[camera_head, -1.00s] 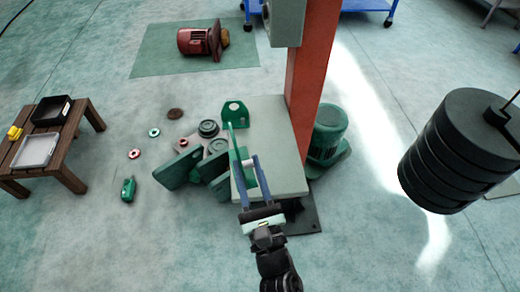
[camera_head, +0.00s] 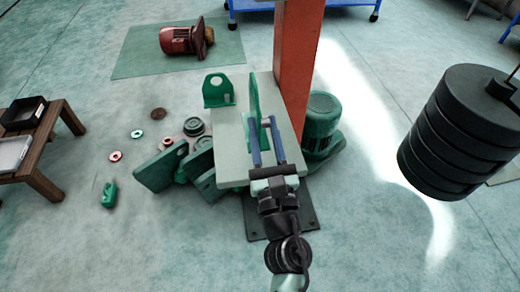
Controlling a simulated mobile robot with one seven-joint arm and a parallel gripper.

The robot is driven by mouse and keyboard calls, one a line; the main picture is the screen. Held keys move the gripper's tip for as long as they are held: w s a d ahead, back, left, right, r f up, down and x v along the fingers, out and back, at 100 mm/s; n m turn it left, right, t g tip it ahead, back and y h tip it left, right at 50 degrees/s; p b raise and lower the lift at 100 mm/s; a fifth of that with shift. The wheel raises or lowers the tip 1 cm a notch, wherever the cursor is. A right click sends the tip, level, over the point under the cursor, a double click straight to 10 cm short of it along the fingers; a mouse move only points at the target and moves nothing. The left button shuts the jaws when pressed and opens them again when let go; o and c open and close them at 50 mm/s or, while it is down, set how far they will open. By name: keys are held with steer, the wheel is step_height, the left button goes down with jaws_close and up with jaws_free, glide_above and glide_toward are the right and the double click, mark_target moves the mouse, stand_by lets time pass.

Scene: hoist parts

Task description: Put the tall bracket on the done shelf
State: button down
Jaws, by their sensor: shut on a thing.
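A tall, thin green bracket (camera_head: 254,94) stands upright, seen nearly edge-on, in my gripper (camera_head: 263,122). My gripper's blue fingers are shut on its lower part, which they partly hide. It shows in front of the pale grey plate (camera_head: 229,172) beside the orange column; I cannot tell whether it touches the plate. A second green bracket (camera_head: 214,97), shorter and with a round hole, is upright at the plate's far left end. No label shows which surface is the done shelf.
An orange column (camera_head: 299,75) and a green motor (camera_head: 322,118) stand right of my gripper. Black stacked weights (camera_head: 462,130) hang at right. Green plates (camera_head: 160,167) and rings lie left. A wooden table (camera_head: 62,112) with trays is far left. A red motor (camera_head: 182,40) lies on a mat.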

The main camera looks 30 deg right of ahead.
steer(key=shift+f+b, duration=2.05)
steer(key=shift+f, duration=1)
steer(key=shift+f, duration=0.15)
steer(key=c, duration=0.6)
jaws_free()
steer(key=shift+f, duration=0.15)
steer(key=shift+o, duration=0.2)
steer(key=shift+s, duration=0.15)
steer(key=b+v, duration=0.3)
steer(key=v, duration=0.8)
steer(key=shift+s+a, duration=0.15)
steer(key=shift+s, duration=0.2)
